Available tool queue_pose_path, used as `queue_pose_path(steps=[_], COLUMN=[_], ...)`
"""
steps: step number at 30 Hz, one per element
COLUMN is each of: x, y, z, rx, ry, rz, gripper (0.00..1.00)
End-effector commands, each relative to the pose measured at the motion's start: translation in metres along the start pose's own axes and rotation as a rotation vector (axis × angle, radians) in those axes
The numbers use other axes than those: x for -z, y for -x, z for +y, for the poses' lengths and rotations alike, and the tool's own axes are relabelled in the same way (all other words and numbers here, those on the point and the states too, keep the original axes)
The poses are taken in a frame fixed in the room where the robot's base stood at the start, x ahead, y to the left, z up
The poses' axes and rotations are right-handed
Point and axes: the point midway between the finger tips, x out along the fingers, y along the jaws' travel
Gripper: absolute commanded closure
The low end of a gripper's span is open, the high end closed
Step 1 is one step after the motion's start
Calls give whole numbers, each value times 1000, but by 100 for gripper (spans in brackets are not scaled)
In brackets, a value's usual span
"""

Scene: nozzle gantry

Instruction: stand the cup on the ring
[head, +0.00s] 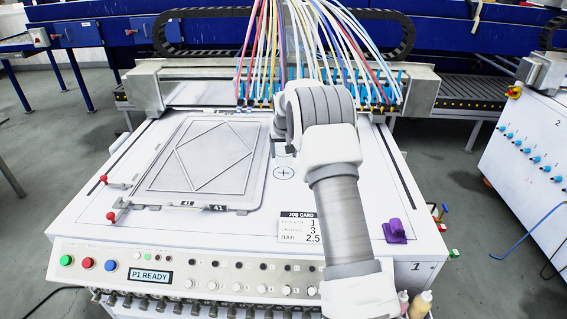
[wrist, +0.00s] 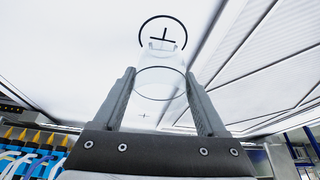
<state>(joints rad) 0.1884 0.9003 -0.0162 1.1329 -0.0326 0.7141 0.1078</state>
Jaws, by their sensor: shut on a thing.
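The ring (wrist: 163,33) is a black circle with a cross inside, marked on the white top. It also shows in the head view (head: 284,173), just below my arm's bulky wrist. The cup (wrist: 161,84) is clear and see-through; its round rim and faint walls show between my fingers. My gripper (wrist: 160,74) is shut on the cup. In the wrist view the far end of the cup overlaps the near part of the ring. I cannot tell whether the cup touches the surface. In the head view my arm hides the fingers, and I cannot make out the cup.
A grey framed plate (head: 205,160) lies left of the ring. A job card (head: 299,227) lies in front, and a purple object (head: 396,231) sits at the right. Coloured hoses (head: 315,45) and a row of nozzles stand behind. The top around the ring is bare.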

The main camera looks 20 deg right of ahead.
Motion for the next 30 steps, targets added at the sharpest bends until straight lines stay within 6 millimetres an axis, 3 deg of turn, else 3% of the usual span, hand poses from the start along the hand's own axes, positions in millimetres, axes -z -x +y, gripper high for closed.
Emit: queue_pose_path(steps=[10,22,23,27,30], x=[-15,-18,-17,-17,-17], y=[-36,-42,-42,-41,-41], z=[-2,-2,-2,-2,-2], rx=[0,0,0,0,0], ry=[0,0,0,0,0], rz=[-2,0,0,-1,-1], gripper=[86,86,22,0,0])
